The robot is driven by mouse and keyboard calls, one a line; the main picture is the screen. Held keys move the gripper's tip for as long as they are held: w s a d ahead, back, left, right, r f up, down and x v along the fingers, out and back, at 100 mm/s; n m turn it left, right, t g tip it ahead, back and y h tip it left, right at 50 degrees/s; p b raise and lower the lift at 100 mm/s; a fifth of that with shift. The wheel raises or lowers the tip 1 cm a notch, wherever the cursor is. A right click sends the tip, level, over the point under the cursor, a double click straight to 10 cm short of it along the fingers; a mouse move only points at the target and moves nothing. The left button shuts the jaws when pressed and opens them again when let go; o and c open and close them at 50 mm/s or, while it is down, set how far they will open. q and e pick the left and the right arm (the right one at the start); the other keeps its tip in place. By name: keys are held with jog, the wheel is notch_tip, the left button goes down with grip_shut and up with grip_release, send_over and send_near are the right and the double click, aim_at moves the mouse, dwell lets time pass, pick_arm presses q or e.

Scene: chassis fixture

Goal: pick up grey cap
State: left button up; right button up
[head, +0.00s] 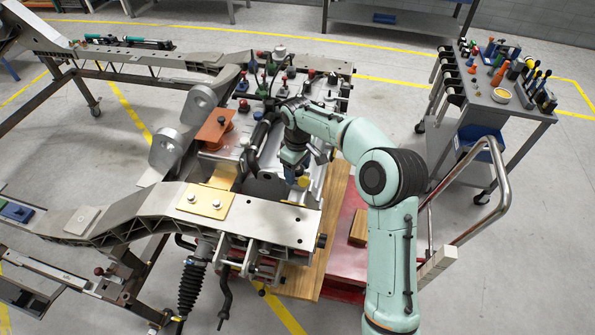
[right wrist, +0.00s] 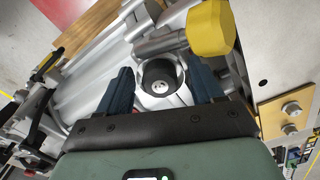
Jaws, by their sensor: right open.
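My right gripper (right wrist: 161,74) is open in the right wrist view, with its two dark blue fingers apart. Between them shows a round dark grey cap (right wrist: 160,79) with a lighter centre, set in a silvery metal ring of the fixture. The fingers stand on either side of it; I cannot tell whether they touch it. In the head view my right gripper (head: 299,168) points down over the fixture's middle, and my wrist hides the cap there. My left gripper is not in view.
A yellow cap (right wrist: 208,28) stands close beyond the right finger. It also shows in the head view (head: 303,181). A metal chassis arm with a brass plate (head: 205,201) lies in front. A tool cart (head: 495,100) stands at right.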

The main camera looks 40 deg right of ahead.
grip_shut()
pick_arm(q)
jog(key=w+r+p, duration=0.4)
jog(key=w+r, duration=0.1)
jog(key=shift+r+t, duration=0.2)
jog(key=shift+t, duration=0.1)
pick_arm(e)
notch_tip(320, 180, up, 20)
